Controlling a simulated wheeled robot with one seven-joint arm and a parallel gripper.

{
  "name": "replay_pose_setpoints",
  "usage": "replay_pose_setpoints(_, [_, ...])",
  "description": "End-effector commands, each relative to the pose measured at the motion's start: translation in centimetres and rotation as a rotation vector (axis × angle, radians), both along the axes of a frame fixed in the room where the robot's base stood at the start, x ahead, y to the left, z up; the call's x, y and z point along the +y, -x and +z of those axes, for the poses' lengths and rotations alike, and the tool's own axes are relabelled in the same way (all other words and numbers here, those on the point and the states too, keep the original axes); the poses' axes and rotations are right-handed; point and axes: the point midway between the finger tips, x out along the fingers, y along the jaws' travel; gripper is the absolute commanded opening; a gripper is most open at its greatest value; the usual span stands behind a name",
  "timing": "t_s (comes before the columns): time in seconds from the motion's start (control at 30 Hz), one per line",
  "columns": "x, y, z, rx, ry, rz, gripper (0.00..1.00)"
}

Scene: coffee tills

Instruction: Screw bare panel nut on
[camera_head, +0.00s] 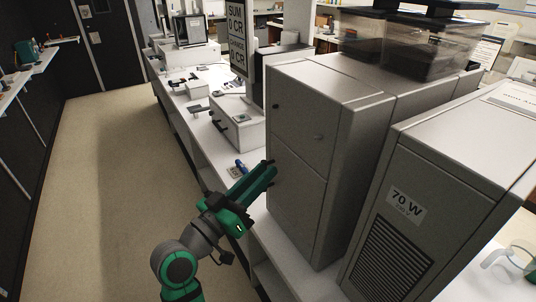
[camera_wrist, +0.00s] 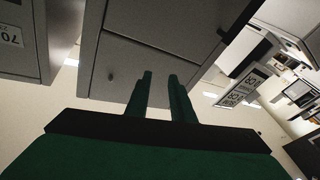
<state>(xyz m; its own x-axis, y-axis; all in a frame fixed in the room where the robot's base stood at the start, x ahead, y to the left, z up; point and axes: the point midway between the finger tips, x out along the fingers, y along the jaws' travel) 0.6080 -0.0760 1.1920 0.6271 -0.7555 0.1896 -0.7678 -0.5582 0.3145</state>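My gripper (camera_head: 270,168) is in front of the grey cabinet's (camera_head: 298,200) front face, close to its left edge. In the wrist view my gripper's two green fingers (camera_wrist: 160,75) stand apart, with only the cabinet face visible between them. The gripper is open and empty. A small dark spot (camera_head: 275,105) is on the same panel. I cannot make out a loose nut in either view.
A second grey unit marked 70 W (camera_head: 405,200) stands at the right. The aisle floor (camera_head: 100,170) is clear.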

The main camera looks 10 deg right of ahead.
Motion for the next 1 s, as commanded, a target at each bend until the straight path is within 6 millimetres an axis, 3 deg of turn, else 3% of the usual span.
replay_pose_setpoints(0.03, [0.0,0.3,1.9,-0.033,-0.036,-0.037,0.21])
replay_pose_setpoints(0.2, [-0.6,2.3,6.3,-0.113,-0.164,-0.170,0.21])
replay_pose_setpoints(0.4, [-0.7,4.5,9.0,-0.170,-0.282,-0.272,0.21])
replay_pose_setpoints(0.67, [-1.2,5.3,9.8,-0.190,-0.330,-0.313,0.21])
replay_pose_setpoints(1.0, [-4.7,4.0,9.8,-0.189,-0.328,-0.312,0.21])
